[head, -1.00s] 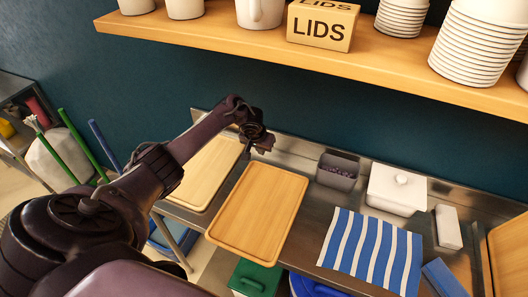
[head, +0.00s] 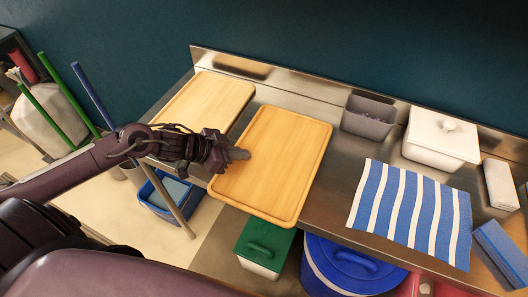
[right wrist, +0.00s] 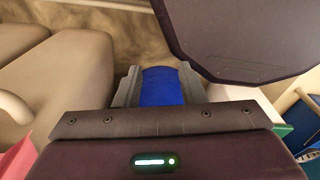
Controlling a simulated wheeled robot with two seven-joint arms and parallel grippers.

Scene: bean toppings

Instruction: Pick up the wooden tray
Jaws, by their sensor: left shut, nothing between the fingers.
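A wooden tray (head: 285,160) with a raised rim lies flat on the steel counter, in the middle of the head view. Its near end reaches the counter's front edge. A second, paler wooden tray or board (head: 212,98) lies to its left. My left gripper (head: 240,154) is shut and empty. Its fingertips overlap the left part of the middle tray in the picture; whether they touch it I cannot tell. My right gripper (right wrist: 158,84) shows only in the right wrist view, with its fingers apart. A blue surface shows between them, seemingly beyond them.
On the counter's right are a grey container (head: 368,118), a white lidded box (head: 440,140), a blue-striped cloth (head: 412,212) and a blue block (head: 500,250). A green-lidded bin (head: 264,248) and a blue-lidded bin (head: 350,265) stand below the front edge.

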